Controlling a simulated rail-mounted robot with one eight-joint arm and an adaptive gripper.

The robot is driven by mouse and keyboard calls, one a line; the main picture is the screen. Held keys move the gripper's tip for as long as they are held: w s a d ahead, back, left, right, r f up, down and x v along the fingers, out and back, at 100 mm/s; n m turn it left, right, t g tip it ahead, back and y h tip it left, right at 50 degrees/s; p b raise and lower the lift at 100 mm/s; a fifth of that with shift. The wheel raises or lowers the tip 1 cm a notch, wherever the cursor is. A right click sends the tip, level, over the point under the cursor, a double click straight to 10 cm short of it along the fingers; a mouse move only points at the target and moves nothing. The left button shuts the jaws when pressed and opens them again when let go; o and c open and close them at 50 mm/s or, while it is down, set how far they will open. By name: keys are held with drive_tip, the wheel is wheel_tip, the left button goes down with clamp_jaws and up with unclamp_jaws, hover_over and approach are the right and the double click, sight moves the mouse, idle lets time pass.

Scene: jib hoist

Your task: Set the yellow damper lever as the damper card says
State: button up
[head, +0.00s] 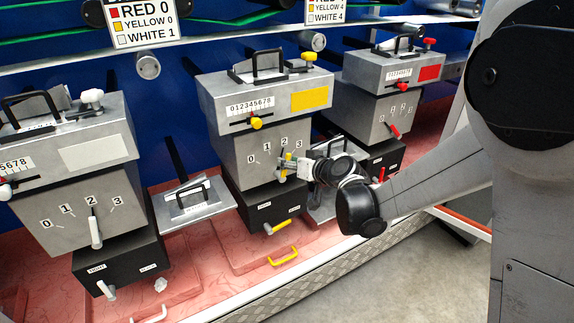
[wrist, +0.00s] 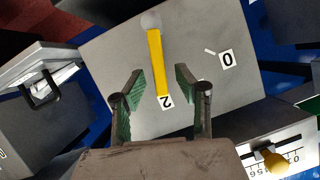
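The yellow damper lever (wrist: 156,62) is a flat yellow bar on the front of the middle grey box (head: 235,148). A round silver piece is at one end, and its other end is at the label 2 (wrist: 166,103). In the head view the lever (head: 288,157) is partly hidden by my gripper (head: 286,170). In the wrist view my gripper (wrist: 160,88) is open, with one green-padded finger on each side of the lever's label end and visible gaps. The label 0 (wrist: 227,59) is to the right. Card (head: 142,22) reads RED 0, YELLOW 0, WHITE 1; its heading is cut off.
Another card (head: 326,12) shows YELLOW 4 and WHITE 4. A yellow slider knob (head: 256,123) is above the lever on the same unit. A white-lever unit (head: 75,190) stands left and a red-lever unit (head: 385,85) right. A silver tray (head: 205,208) juts out beside the middle unit.

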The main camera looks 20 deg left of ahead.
drive_tip(key=shift+x, duration=0.9)
clamp_jaws()
